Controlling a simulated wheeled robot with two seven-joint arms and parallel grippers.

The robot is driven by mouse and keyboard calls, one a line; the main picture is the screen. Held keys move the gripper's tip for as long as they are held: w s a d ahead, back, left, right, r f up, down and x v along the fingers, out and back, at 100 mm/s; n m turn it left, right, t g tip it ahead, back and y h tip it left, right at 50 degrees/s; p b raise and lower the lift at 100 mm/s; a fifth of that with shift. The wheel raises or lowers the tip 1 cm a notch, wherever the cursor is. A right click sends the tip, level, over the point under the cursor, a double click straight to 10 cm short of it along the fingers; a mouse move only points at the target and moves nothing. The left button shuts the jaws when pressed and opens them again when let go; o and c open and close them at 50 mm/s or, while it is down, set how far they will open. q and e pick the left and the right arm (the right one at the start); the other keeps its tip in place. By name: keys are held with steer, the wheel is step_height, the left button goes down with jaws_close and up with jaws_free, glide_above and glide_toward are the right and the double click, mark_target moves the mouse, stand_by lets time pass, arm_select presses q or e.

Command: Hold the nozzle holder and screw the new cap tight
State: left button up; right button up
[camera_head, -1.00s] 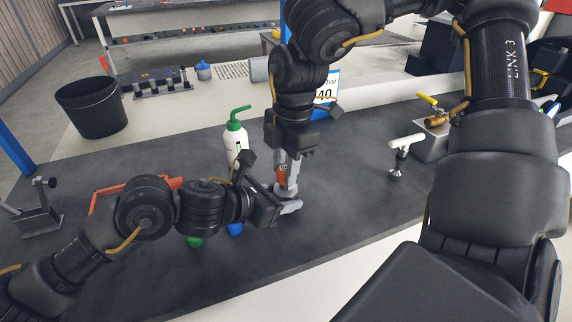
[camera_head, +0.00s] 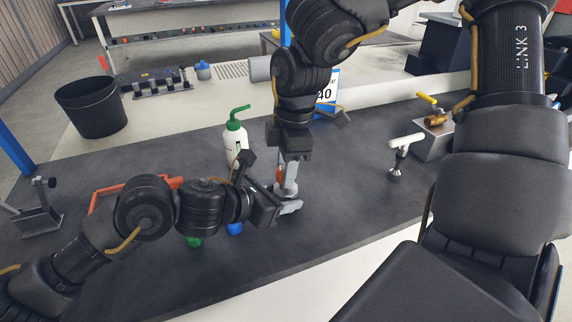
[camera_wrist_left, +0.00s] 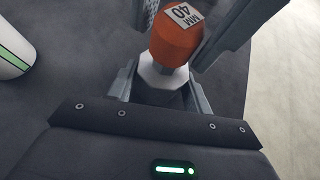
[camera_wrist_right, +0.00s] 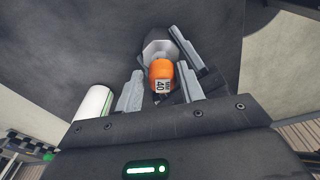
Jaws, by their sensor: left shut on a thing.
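The orange cap (camera_head: 280,175), marked "40 MM", stands upright on the silver hex nozzle holder (camera_wrist_left: 160,78). It shows in the left wrist view (camera_wrist_left: 173,40) and the right wrist view (camera_wrist_right: 161,74). My left gripper (camera_head: 284,198) comes in low from the left and is shut on the holder, below the cap. My right gripper (camera_head: 288,168) points down from above, its fingers on either side of the cap. In the right wrist view slim gaps show between fingers and cap, so it looks open around it. The holder's lower end is hidden.
A white bottle with a green spout (camera_head: 235,140) stands close behind my left gripper. An orange tray edge (camera_head: 108,190), a blue cap (camera_head: 235,228) and a green cap (camera_head: 194,241) are near my left arm. A white-handled clamp (camera_head: 400,150) stands right; bench between is clear.

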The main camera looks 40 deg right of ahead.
steer(key=o, duration=0.3)
steer(key=shift+r, duration=0.2)
arm_select(q)
steer(key=o, duration=1.4)
steer(key=c, duration=0.6)
arm_select(e)
step_height(320, 180, up, 12)
steer(key=d, duration=0.1)
steer(key=shift+s+f, duration=0.2)
steer(key=shift+s, duration=0.1)
steer(key=shift+d, duration=0.1)
arm_select(q)
steer(key=shift+p+v, duration=0.75)
steer(key=shift+v, duration=3.25)
arm_select(e)
steer(key=shift+r, duration=0.75)
